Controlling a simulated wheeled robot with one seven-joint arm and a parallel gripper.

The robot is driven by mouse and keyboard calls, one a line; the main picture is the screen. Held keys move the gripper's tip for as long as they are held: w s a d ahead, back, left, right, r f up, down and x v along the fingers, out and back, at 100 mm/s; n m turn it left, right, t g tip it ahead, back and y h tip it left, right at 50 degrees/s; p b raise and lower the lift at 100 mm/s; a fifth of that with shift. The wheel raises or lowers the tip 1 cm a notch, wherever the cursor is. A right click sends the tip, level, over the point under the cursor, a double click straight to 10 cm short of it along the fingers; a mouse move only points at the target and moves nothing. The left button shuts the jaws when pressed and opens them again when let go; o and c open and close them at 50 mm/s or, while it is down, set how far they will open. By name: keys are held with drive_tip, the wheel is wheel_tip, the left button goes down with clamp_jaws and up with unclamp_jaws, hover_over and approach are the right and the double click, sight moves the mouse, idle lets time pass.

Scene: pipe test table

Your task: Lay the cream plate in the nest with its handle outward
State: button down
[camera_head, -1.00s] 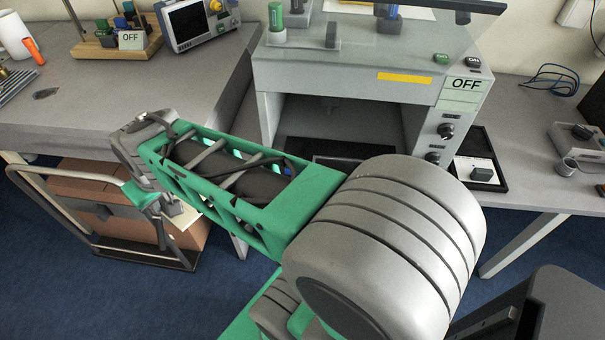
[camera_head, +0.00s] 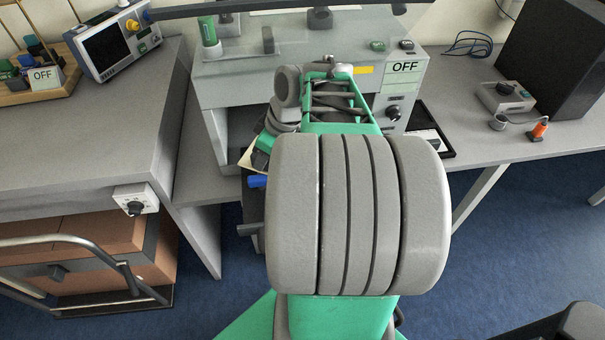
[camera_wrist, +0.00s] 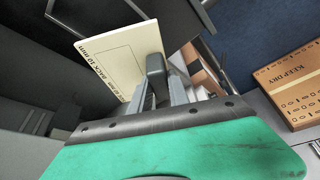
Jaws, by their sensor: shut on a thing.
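The cream plate (camera_wrist: 112,52) is held in my gripper (camera_wrist: 158,75) in the wrist view. It is a flat tilted panel with dark print along its lower edge and an outlined rectangle on its face. In the head view a pale corner of the plate (camera_head: 248,157) shows left of my arm, in front of the grey machine (camera_head: 228,88). My fingers are hidden there. The machine's front opening (camera_head: 243,124) is mostly behind my arm, and I cannot make out the nest.
A left bench (camera_head: 90,135) stands close by, with a cart below. A KEEP DRY carton (camera_wrist: 292,82) shows in the wrist view. Blue floor is open at right.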

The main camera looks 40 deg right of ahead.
drive_tip(key=s+d+r+n+g+y+p, duration=0.2)
drive_tip(key=s+d+n, duration=0.4)
drive_tip(key=s+d, duration=1)
drive_tip(key=w+a+f, duration=0.2)
drive_tip(key=w+f, duration=0.1)
drive_tip(key=w+a+f, duration=0.3)
drive_tip(key=w, duration=0.1)
drive_tip(key=w+a+f+p, duration=0.1)
drive_tip(key=w+a+f, duration=0.1)
drive_tip(key=w+f, duration=0.1)
drive_tip(key=shift+w+a+f, duration=0.15)
drive_tip(key=shift+w+f, duration=0.25)
drive_tip(key=shift+w, duration=0.3)
drive_tip(key=shift+f+p, duration=0.3)
drive_tip(key=shift+f, duration=1.25)
drive_tip(key=c, duration=1.3)
unclamp_jaws()
drive_tip(key=shift+o, duration=0.2)
drive_tip(key=shift+r, duration=0.1)
drive_tip(key=v, duration=1.2)
drive_tip(key=shift+s+b, duration=0.25)
drive_tip(key=shift+b, duration=0.1)
